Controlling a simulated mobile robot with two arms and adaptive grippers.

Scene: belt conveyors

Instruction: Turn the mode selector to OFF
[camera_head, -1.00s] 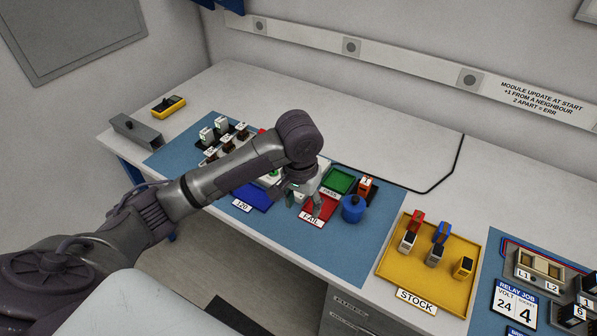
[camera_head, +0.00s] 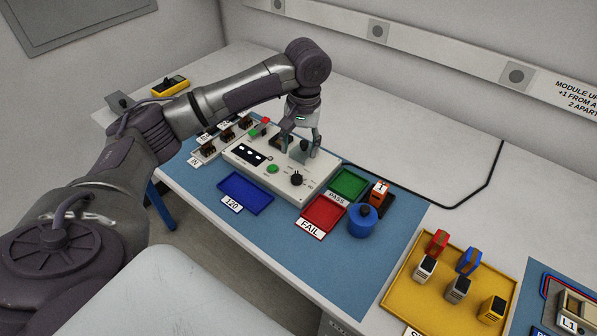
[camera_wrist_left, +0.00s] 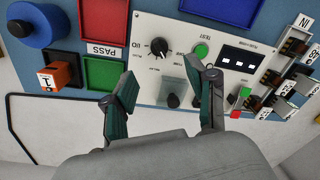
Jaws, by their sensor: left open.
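A pale test panel (camera_head: 268,178) sits on the blue mat. Its black round knob (camera_head: 297,179), which looks like the mode selector, is near the front right corner, beside a green button (camera_head: 272,169). The knob shows in the left wrist view (camera_wrist_left: 159,47), above the fingertips; its small labels are too blurred to read surely. My left gripper (camera_head: 301,147) points down over the rear right part of the panel, open and empty, apart from the knob. In the wrist view, its fingers (camera_wrist_left: 168,84) straddle a clear-covered dark part (camera_wrist_left: 172,98). My right gripper is not in view.
Blue (camera_head: 245,193), red FAIL (camera_head: 322,211) and green PASS (camera_head: 348,184) trays lie around the panel. A blue round container (camera_head: 362,221) and an orange module (camera_head: 379,190) stand to the right. Several modules line the panel's left. A yellow stock tray (camera_head: 410,290) is farther right.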

